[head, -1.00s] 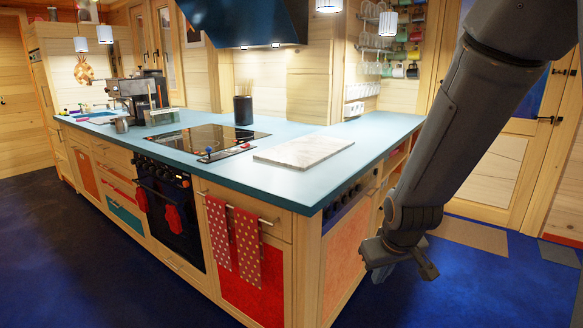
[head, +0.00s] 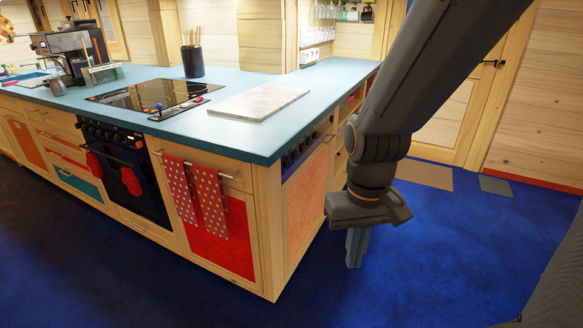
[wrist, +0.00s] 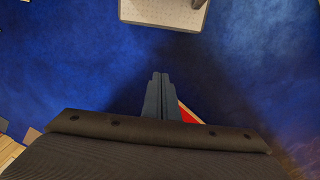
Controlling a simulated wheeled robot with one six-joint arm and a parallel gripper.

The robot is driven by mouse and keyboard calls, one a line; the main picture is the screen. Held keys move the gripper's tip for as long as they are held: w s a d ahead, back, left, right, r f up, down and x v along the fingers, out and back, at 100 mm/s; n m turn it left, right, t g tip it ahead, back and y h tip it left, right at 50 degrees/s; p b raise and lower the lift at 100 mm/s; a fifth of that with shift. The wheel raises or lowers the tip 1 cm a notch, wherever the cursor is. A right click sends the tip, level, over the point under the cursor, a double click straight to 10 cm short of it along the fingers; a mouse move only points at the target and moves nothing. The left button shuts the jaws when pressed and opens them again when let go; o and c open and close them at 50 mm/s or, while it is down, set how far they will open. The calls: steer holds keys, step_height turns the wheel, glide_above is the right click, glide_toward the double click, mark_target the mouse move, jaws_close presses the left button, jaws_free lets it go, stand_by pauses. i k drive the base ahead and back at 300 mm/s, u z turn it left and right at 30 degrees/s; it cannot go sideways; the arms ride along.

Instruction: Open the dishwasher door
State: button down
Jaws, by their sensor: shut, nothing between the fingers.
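The dishwasher appears to be the unit in the short end of the kitchen island, with an orange door panel (head: 305,198) below a dark strip of knobs (head: 303,150). The door looks closed and upright. Its handle is hard to make out. My gripper (head: 355,262) hangs to the right of the panel, pointing down above the blue floor, apart from the door as far as I can tell. Its fingers are together and empty. The wrist view shows the closed fingers (wrist: 160,78) over bare floor, with no door in sight.
The blue island worktop (head: 235,135) carries a pale marble board (head: 260,102) near the corner. Red dotted towels (head: 195,195) hang on the long front, beside the oven (head: 125,175). Blue floor (head: 440,250) is open to the right, with a tan mat (head: 425,175) by the door.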

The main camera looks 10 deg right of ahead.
mark_target(305, 182)
steer(key=u, duration=0.05)
steer(key=k, duration=0.5)
steer(key=z, duration=1.05)
steer(key=i, duration=1.4)
steer(key=u, duration=0.45)
